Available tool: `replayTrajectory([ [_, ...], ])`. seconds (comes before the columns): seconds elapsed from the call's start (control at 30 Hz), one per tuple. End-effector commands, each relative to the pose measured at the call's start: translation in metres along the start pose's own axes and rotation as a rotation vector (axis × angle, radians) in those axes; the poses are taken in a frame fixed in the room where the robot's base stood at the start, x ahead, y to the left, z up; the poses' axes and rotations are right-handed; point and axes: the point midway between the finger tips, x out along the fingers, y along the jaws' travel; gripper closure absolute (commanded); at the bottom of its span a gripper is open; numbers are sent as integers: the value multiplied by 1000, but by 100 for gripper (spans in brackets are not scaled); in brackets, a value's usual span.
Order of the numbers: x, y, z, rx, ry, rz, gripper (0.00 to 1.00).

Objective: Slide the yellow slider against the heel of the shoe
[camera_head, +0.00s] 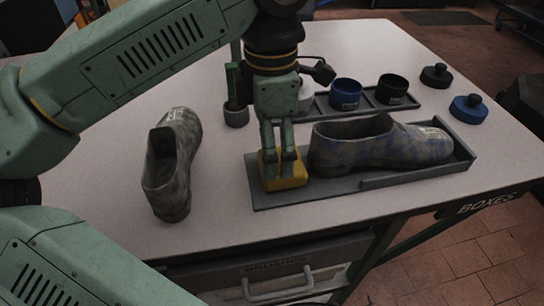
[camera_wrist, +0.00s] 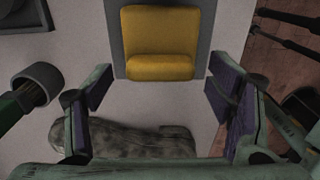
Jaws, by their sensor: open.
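The yellow slider (camera_head: 298,181) sits on the left part of a grey board (camera_head: 325,194), close to the heel of a worn blue-grey shoe (camera_head: 395,147). Whether slider and heel touch I cannot tell. The shoe lies on the board with its toe to the right. My gripper (camera_head: 279,160) points down and overlaps the slider in the head view. In the wrist view the slider (camera_wrist: 160,43) lies ahead of the open, empty fingers (camera_wrist: 160,105), between their lines and apart from them. The shoe on the board is out of the wrist view.
A loose grey shoe (camera_head: 172,163) stands left of the board; it also shows in the wrist view (camera_wrist: 120,140). Behind are a cup with a green brush (camera_head: 235,112), a tray with a blue tin (camera_head: 345,93) and a black tin (camera_head: 392,88), and two round lids (camera_head: 468,108).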

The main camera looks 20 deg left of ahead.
Motion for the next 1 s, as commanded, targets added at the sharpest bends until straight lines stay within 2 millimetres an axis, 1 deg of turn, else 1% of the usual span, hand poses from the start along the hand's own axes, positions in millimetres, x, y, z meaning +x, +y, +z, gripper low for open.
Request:
replayTrajectory([
  [0.03,9,0,0,0,0,0,25],
  [0.13,14,0,0,1,0,0,25],
  [0.47,15,0,0,1,-1,0,25],
  [1.0,15,0,0,2,0,0,61],
])
